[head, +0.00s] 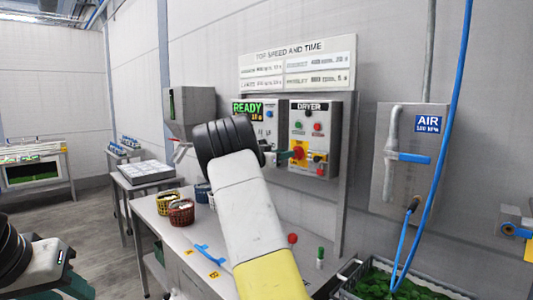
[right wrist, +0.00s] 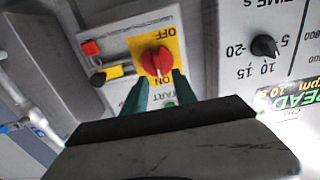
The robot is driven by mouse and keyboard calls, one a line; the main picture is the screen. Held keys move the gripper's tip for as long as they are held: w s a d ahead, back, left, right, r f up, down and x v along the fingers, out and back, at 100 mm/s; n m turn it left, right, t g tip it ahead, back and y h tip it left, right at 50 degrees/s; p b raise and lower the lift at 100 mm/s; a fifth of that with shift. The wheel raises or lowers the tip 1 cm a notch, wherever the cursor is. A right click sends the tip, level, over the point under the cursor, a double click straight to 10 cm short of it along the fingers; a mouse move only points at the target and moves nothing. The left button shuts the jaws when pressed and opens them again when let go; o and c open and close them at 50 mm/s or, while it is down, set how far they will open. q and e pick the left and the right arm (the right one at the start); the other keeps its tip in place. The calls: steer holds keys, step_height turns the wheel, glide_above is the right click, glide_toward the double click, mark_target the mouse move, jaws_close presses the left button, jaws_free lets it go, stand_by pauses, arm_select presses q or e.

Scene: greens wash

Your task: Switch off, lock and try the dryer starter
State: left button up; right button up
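The grey dryer starter box (head: 314,122), labelled DRYER, hangs on the wall panel. Its red rotary handle (right wrist: 157,62) sits on a yellow plate marked OFF and ON, seen upside down in the right wrist view. My right gripper (head: 284,155) is at the handle. In the right wrist view its two green fingers (right wrist: 161,86) lie either side of the handle's lower end; whether they press on it is unclear. A small red object (head: 292,238), possibly a padlock, is at the table's right. My left gripper (head: 68,284) is low at the left, its fingertips mostly cut off.
The READY control box (head: 268,115) is directly left of the starter. The metal table (head: 165,222) holds baskets (head: 181,212), a blue object (head: 208,253), yellow tags (head: 214,275) and a green-capped item (head: 320,256). A crate of greens (head: 345,279) and blue hose (head: 440,150) are at right.

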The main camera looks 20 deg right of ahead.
mark_target(296, 154)
steer(key=shift+x, duration=2.25)
jaws_close()
